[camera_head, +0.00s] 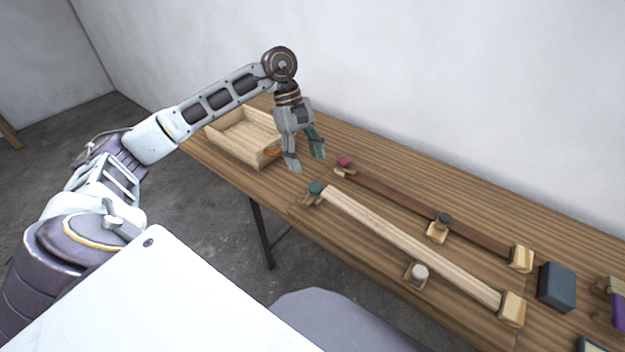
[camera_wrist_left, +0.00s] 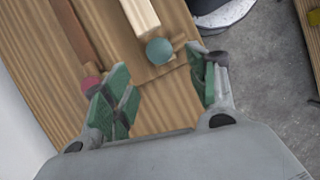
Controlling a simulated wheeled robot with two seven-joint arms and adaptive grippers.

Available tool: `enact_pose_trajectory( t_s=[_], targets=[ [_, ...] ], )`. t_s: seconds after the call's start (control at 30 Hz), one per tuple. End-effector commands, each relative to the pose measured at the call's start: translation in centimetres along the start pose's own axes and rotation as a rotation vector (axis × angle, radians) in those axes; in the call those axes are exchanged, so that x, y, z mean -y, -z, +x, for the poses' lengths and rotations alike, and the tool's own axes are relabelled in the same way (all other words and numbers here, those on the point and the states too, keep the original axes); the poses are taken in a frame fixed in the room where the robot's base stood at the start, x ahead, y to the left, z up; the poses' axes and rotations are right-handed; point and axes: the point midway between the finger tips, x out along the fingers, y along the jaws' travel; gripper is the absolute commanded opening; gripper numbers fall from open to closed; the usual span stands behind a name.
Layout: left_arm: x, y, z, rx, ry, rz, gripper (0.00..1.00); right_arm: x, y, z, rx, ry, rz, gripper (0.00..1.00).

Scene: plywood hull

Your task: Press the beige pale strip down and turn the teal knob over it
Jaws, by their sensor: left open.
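The beige pale strip (camera_head: 410,246) lies on the wooden table, with its right end at a light wooden block. The teal knob (camera_head: 317,188) is at the strip's left end. In the left wrist view the teal knob (camera_wrist_left: 159,51) is just past the end of the pale strip (camera_wrist_left: 141,15); I cannot tell whether it overlaps the strip. My left gripper (camera_head: 306,163) is open and empty, above the table, behind and left of the teal knob. In the wrist view its fingers (camera_wrist_left: 166,98) stand apart, with the knob beyond them. My right gripper is not in view.
A dark brown strip (camera_head: 390,202) with a red knob (camera_head: 344,162) lies behind the pale strip. A dark grey knob (camera_head: 444,219) and a white knob (camera_head: 420,272) stand beside the strips. A wooden tray (camera_head: 226,142) is at left, a dark blue box (camera_head: 556,287) at right.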

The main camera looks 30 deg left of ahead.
Motion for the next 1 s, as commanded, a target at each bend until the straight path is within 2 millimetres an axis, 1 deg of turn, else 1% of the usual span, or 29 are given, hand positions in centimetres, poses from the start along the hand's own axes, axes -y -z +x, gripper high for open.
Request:
enact_pose_trajectory(
  t_s=[0.03, 0.3, 0.5, 0.7, 1.0],
  targets=[
    [0.1, 0.0, 0.8, 0.001, 0.002, 0.000, 0.58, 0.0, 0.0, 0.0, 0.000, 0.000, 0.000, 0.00],
    [0.1, 0.0, 4.3, 0.001, 0.003, 0.000, 0.58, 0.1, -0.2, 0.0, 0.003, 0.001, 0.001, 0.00],
    [0.0, 0.0, 6.3, 0.002, 0.001, 0.000, 0.58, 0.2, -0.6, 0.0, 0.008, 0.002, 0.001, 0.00],
    [0.0, 0.0, 7.2, 0.000, 0.000, 0.000, 0.58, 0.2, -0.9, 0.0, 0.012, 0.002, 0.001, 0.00],
    [0.0, 0.0, 7.2, 0.000, 0.000, 0.000, 0.58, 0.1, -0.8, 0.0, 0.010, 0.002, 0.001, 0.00]
  ],
)
